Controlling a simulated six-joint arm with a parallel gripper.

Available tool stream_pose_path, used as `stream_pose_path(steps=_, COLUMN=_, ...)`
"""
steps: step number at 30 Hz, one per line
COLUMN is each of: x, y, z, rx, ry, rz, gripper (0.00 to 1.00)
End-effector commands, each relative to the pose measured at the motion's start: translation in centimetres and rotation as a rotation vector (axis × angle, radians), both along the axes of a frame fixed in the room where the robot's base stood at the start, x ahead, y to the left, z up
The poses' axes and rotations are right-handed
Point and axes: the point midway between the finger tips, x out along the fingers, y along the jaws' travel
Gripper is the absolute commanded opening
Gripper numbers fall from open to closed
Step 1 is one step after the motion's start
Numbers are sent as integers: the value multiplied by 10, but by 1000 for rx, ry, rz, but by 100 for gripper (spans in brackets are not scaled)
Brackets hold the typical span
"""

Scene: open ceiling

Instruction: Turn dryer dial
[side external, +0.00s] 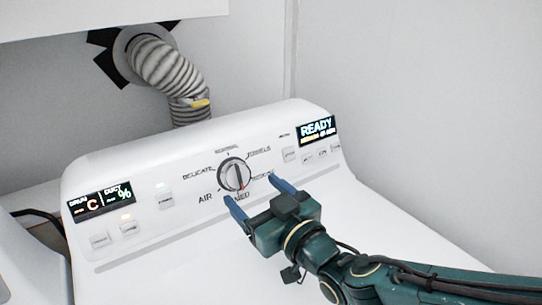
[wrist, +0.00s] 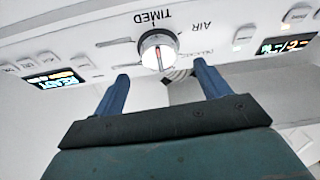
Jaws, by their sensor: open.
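The dryer dial (side external: 234,175) is a round silver knob with a red pointer line, in the middle of the white control panel (side external: 130,160). Printed labels such as DELICATE, NORMAL, TOWELS and AIR ring it. In the side view the red line runs roughly up and down. My gripper (side external: 254,194) is open, with its two blue fingers pointing at the panel just below and right of the dial. In the wrist view the dial (wrist: 157,50) shows upside down beyond the gap between the fingertips (wrist: 160,70). The fingers appear apart from it, with nothing between them.
A lit READY display (side external: 316,128) is at the panel's right, and another display (side external: 100,201) at its left. Small buttons (side external: 129,228) flank the dial. A ribbed vent hose (side external: 165,70) rises behind.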

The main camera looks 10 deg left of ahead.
Motion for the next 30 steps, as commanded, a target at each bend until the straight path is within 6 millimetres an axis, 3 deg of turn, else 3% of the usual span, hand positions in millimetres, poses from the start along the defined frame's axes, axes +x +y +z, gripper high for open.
stream_pose_path(steps=24, x=-58, y=-60, z=0, rx=-1, ry=2, rz=0, gripper=75)
stream_pose_path(steps=30, x=-42, y=-81, z=13, rx=-16, ry=27, rz=-43, gripper=75)
